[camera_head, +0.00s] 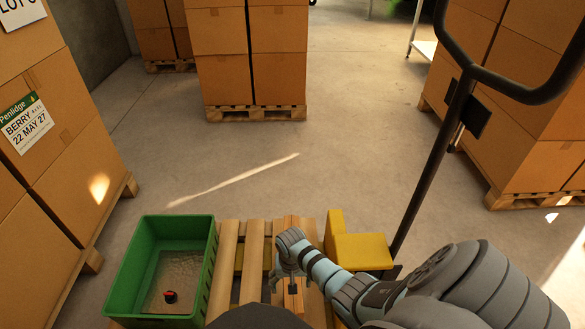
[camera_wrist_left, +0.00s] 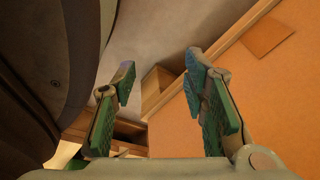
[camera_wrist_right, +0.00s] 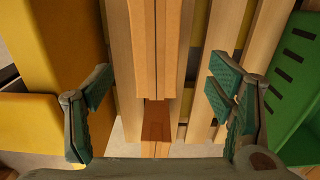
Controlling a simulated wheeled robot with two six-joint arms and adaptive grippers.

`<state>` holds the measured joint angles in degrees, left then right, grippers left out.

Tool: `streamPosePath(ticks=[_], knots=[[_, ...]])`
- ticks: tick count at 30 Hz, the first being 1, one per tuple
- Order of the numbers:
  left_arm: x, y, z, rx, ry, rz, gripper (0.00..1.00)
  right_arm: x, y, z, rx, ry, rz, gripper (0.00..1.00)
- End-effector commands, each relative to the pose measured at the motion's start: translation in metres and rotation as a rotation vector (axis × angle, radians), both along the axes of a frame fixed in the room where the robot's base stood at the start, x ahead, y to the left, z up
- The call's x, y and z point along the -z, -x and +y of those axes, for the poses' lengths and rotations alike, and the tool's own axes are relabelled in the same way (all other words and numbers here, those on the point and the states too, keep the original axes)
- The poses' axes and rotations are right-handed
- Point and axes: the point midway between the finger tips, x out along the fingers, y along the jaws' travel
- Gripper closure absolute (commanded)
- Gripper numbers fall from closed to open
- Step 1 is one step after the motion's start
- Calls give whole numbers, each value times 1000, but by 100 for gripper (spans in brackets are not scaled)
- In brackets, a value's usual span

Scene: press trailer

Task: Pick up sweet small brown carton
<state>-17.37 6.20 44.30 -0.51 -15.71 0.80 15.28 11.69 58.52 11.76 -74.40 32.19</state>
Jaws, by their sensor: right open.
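A narrow orange-brown carton (camera_wrist_right: 158,50) with a seam along its middle lies on the wooden pallet (camera_head: 228,255). In the head view the carton (camera_head: 293,302) is partly hidden by my right gripper (camera_head: 288,278), which is above it. In the right wrist view my right gripper (camera_wrist_right: 158,100) is open, with the carton between and beyond its fingers; I see no contact. A darker brown patch shows at the carton's near part. Any "sweet" label cannot be read. My left gripper (camera_wrist_left: 160,95) is open and empty in the left wrist view, and out of the head view.
A yellow block (camera_head: 362,250) and black handle frame (camera_head: 425,180) stand right. Stacked cartons (camera_head: 75,185) line the left; the floor (camera_head: 240,175) ahead is clear.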

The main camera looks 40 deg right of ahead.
Motion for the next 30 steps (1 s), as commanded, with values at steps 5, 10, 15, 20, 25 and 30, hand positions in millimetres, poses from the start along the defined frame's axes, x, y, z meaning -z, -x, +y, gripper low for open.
streamPosePath(ticks=[5, 10, 15, 20, 25, 30], knots=[[18, -47, -20, -43, 45, -88, 60, 48, -1, 1, -4, 0, 0, 25], [15, -67, -29, -62, 67, -127, 60, 60, -1, 1, -6, 1, 0, 25], [9, -77, -31, -56, 70, -129, 60, 68, 0, 0, -6, 1, 1, 25], [-7, -94, -35, -33, 68, -113, 60, 84, 1, -3, -7, 1, 1, 25], [-35, -104, -39, -6, 63, -91, 60, 102, 1, -5, -8, 1, 1, 25], [-60, -106, -42, 13, 58, -72, 60, 111, 2, -5, -8, 1, 1, 25]])
